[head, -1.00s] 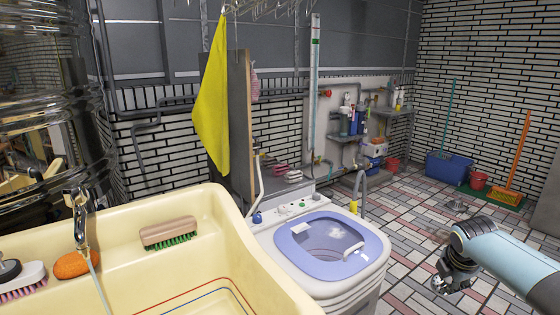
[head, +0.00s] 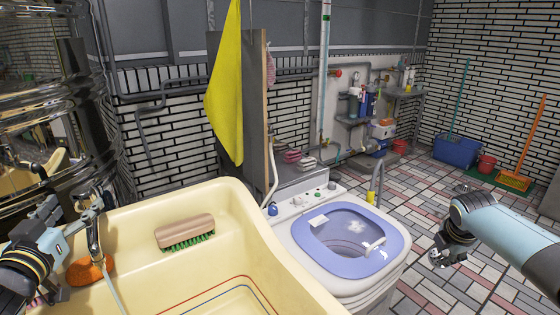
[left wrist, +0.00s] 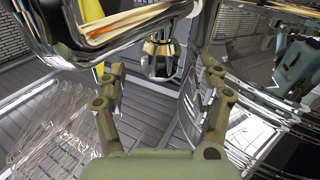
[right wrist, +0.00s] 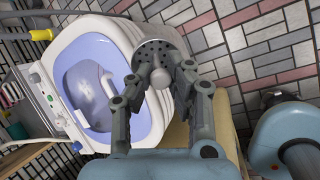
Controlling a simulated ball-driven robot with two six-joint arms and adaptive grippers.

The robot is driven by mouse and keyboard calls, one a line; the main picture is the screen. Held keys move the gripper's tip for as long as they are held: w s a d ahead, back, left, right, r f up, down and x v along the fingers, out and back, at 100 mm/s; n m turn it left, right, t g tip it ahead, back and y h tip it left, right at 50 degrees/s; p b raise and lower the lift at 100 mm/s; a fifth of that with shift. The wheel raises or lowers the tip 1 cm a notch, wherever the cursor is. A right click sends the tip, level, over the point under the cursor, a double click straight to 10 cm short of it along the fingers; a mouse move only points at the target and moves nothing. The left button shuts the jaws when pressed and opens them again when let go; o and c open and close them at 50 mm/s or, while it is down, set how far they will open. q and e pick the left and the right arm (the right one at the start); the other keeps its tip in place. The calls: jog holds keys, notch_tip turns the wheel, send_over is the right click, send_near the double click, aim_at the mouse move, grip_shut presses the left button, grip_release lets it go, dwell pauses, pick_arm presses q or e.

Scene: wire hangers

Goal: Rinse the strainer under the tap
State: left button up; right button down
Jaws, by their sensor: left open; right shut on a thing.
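The chrome tap (head: 93,240) stands at the left of the cream sink (head: 240,215). The strainer (right wrist: 150,52) is a round metal disc with holes and a centre knob. My right gripper (right wrist: 162,78) is shut on its knob, high over the tiled floor, right of the washer.
A wooden brush (head: 184,232) and an orange sponge (head: 90,270) lie on the sink's ledge. The washing machine (head: 350,245) with its open tub stands between the sink and my right arm. A yellow cloth (head: 226,95) hangs above. The sink basin's visible part looks clear.

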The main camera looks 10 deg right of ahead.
aim_at(74, 205)
pick_arm(q)
jog(key=w, duration=0.4)
jog(key=shift+w, duration=0.2)
pick_arm(e)
jog(key=shift+f, duration=0.15)
